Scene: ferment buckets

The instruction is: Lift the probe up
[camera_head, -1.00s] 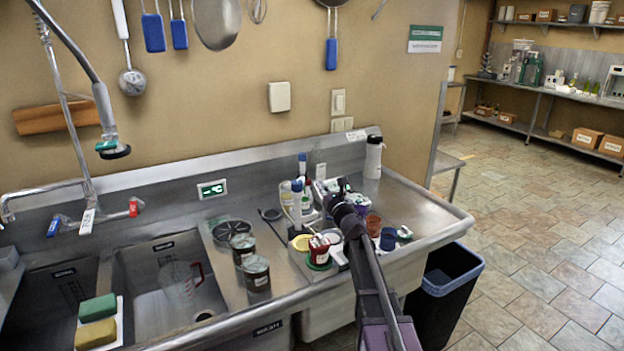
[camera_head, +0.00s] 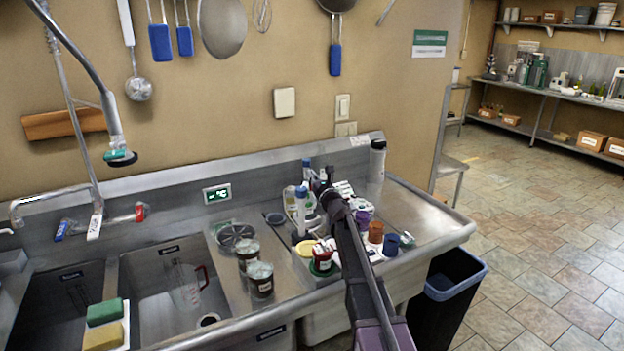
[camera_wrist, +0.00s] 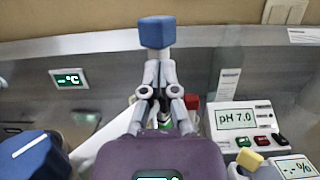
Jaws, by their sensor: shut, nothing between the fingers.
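My gripper (camera_wrist: 158,66) is shut, its fingers pointing away toward the steel backsplash. A blue block (camera_wrist: 157,32) shows at the fingertips in the wrist view; I cannot tell whether it touches them, or whether it belongs to a probe. A meter reading pH 7.0 (camera_wrist: 237,121) stands to the right, with a small red block (camera_wrist: 191,102) beside it and a yellow block (camera_wrist: 250,160) in front. In the head view, my gripper (camera_head: 327,190) is among the bottles and cups on the counter, and my arm hides part of them. No probe tip shows clearly.
A blue-capped bottle (camera_head: 301,210) stands left of my gripper. A tall flask (camera_head: 377,160) stands at the back right. The right counter end is clear.

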